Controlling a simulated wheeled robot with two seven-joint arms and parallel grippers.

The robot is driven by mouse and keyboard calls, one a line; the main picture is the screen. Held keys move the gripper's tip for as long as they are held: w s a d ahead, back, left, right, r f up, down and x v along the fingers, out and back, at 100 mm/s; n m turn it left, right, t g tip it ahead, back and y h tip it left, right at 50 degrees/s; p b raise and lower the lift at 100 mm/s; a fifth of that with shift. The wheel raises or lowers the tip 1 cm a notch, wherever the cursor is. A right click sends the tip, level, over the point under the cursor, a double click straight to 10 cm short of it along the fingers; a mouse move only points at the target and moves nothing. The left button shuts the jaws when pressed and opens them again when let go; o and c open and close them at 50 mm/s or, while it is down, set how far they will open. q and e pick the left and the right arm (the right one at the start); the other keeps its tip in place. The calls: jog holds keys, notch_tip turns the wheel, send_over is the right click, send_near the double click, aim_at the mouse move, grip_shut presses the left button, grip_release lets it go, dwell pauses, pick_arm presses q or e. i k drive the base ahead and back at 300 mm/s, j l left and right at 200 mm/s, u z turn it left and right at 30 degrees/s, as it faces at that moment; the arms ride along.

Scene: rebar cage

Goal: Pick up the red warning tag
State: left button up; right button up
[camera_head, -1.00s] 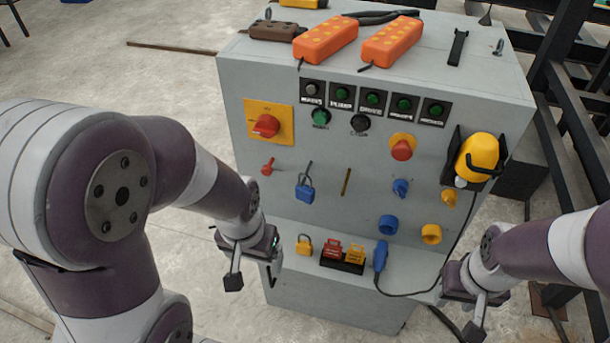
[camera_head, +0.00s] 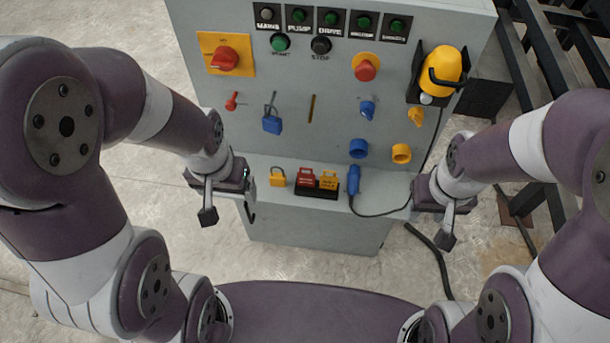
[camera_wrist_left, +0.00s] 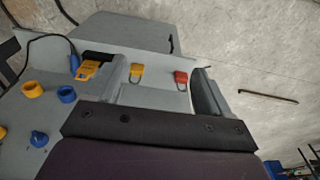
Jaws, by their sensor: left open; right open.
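The red warning tag (camera_head: 307,177) stands in a black holder (camera_head: 316,192) on the cabinet's lower ledge, left of a yellow tag (camera_head: 328,180). In the left wrist view the yellow tag (camera_wrist_left: 88,70) shows at the holder, but I cannot make out the red tag there. My left gripper (camera_head: 229,208) is open and empty, left of the holder and apart from it. Its fingers (camera_wrist_left: 160,96) frame the ledge in the left wrist view. My right gripper (camera_head: 430,222) is open and empty, right of the holder, beyond the blue plug.
A yellow padlock (camera_head: 278,176) is between my left gripper and the holder. A red padlock-like piece (camera_wrist_left: 181,77) lies near my left fingers. A blue plug (camera_head: 353,180) with a black cable is right of the holder. The cabinet (camera_head: 300,145) has protruding knobs above.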

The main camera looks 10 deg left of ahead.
aim_at(304, 179)
jog(key=j+z, duration=0.4)
jog(key=k+j+z, duration=0.15)
jog(key=j+z, duration=0.15)
jog(key=z, duration=0.15)
jog(key=k+j+z, duration=0.15)
jog(key=j+z, duration=0.25)
jog(key=k+j+z, duration=0.2)
jog(key=z, duration=0.25)
jog(key=i+l, duration=0.15)
